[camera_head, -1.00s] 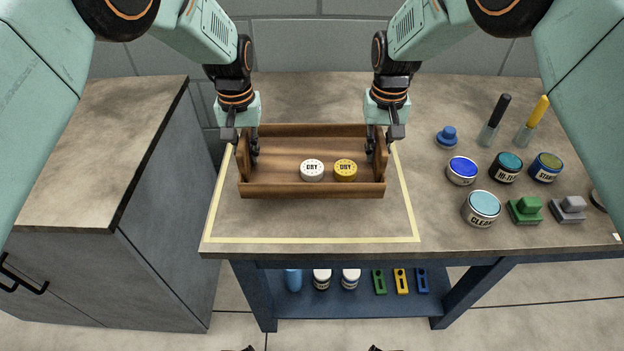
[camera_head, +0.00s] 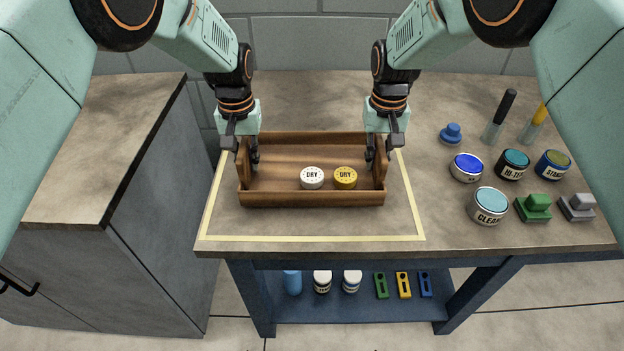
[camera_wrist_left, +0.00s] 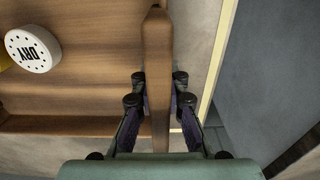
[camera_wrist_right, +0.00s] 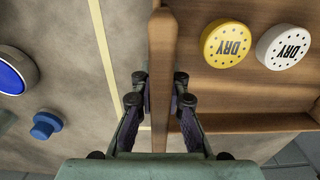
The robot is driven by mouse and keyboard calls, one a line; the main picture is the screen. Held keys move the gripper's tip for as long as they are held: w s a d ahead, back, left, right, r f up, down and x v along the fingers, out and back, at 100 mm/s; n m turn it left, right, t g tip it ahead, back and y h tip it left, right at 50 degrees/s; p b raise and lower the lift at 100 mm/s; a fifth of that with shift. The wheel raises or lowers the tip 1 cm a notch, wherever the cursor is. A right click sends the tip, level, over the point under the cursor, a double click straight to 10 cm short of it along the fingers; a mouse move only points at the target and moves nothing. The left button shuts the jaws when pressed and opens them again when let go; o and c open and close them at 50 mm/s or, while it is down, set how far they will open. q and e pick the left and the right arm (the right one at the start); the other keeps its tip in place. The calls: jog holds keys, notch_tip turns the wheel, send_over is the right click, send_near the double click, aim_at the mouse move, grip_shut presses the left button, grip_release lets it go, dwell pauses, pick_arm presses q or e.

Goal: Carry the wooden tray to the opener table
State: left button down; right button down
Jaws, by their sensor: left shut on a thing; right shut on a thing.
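The wooden tray (camera_head: 312,200) is over the worktop inside the yellow outline; I cannot tell whether it touches the surface. A white tub marked DRY (camera_head: 312,178) and a yellow tub marked DRY (camera_head: 345,178) stand side by side in it. My left gripper (camera_head: 248,156) is shut on the tray's left end wall (camera_wrist_left: 158,75), with a finger on each side of it. My right gripper (camera_head: 377,156) is shut on the right end wall (camera_wrist_right: 161,75) in the same way. I cannot tell which surface is the opener table.
Right of the outline stand several tins, including one marked CLEAN (camera_head: 489,206), a blue knob (camera_head: 452,133), brushes and a green block (camera_head: 534,208). A grey cabinet (camera_head: 100,140) stands left, across a gap. The lower shelf (camera_head: 350,308) holds bottles and coloured tools.

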pick_arm(q)
jog(key=shift+f+b, duration=0.65)
jog(key=shift+f, duration=0.1)
pick_arm(e)
jog(key=shift+f, duration=0.7)
pick_arm(q)
jog(key=c, duration=1.4)
grip_release()
jog(key=shift+r, duration=0.1)
pick_arm(e)
jog(key=c, duration=1.4)
grip_release()
jog(key=shift+r, duration=0.1)
pick_arm(q)
jog(key=shift+o, duration=0.2)
pick_arm(e)
jog(key=shift+o, duration=0.2)
pick_arm(q)
notch_tip(320, 180, up, 12)
jog(key=shift+f, duration=0.1)
pick_arm(e)
notch_tip(320, 180, up, 12)
